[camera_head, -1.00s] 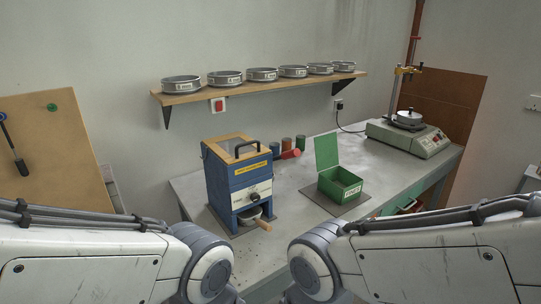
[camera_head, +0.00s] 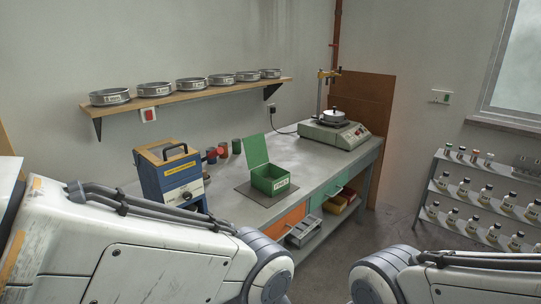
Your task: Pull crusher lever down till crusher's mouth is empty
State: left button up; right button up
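The crusher (camera_head: 165,184), a blue box with a wood-framed top and a black carrying handle, stands at the left of the bench. A lever with a red grip (camera_head: 212,155) sticks out at its right side; it looks raised near the level of the crusher's top. The inside of the mouth cannot be made out from here. My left arm hides the crusher's lower front. Neither gripper is in view; only upper links of both my arms show along the bottom.
An open green box (camera_head: 270,181) sits on a dark mat right of the crusher. Small canisters (camera_head: 236,146) stand behind. A grey-green machine (camera_head: 334,136) is at the bench's far end. A wall shelf (camera_head: 190,92) holds several sieves. A bottle rack (camera_head: 478,205) stands at right.

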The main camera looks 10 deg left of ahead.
aim_at(219, 151)
jog(key=z, duration=0.4)
jog(key=i, duration=0.55)
jog(key=u, duration=1.35)
